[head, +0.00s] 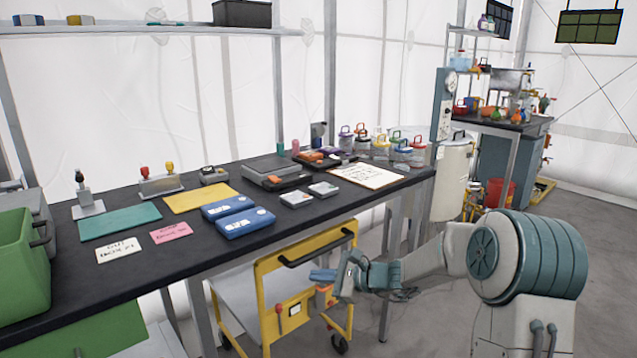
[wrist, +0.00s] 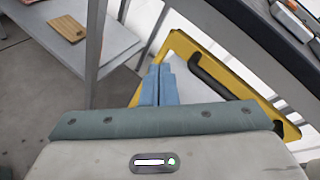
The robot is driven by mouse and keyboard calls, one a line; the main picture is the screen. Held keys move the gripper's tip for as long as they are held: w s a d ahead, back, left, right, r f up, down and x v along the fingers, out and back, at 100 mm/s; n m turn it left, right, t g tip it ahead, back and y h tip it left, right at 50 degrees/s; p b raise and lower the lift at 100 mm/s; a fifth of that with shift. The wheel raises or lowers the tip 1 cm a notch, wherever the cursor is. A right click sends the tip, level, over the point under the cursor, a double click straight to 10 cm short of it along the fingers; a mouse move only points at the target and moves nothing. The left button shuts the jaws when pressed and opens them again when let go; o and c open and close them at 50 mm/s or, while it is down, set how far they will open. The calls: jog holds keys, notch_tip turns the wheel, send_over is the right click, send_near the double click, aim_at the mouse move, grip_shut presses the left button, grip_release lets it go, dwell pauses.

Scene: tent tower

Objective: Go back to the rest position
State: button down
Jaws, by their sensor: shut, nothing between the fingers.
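My gripper (head: 322,275) is at the end of my arm, which reaches in from the right in the head view. Its blue fingers are together and empty in the wrist view (wrist: 158,84). It hangs in front of the long black table, below the tabletop, close to the yellow cart (head: 264,290) with a dark handle (head: 318,243). In the wrist view the cart's yellow frame (wrist: 228,72) and dark handle lie just beyond and to the right of the fingers. I cannot tell whether the fingers touch the cart.
The black table (head: 180,258) holds blue cases (head: 245,222), coloured mats, small white boxes, a clipboard (head: 367,176) and several lidded jars. A green bin (head: 22,268) stands at the left end. A shelving rack and red bucket (head: 497,193) are at the back right. The floor at right is open.

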jog(key=s+r+n+g+h+p, duration=0.2)
jog(key=s+r+n+p, duration=0.25)
jog(key=s, duration=0.35)
jog(key=s+r+n+g+h+p, duration=0.3)
jog(key=s+r+n, duration=0.25)
jog(key=s, duration=0.35)
jog(key=s+d+r+n+t+h+p, duration=0.1)
jog(key=s+d+r+n+h+p, duration=0.6)
jog(key=s, duration=0.9)
jog(key=d+r+p, duration=0.2)
jog(key=d+r, duration=0.2)
jog(key=d, duration=0.2)
jog(key=shift+s+d+r+h+p, duration=0.2)
jog(key=shift+d+h+p, duration=0.15)
jog(key=shift+h, duration=0.05)
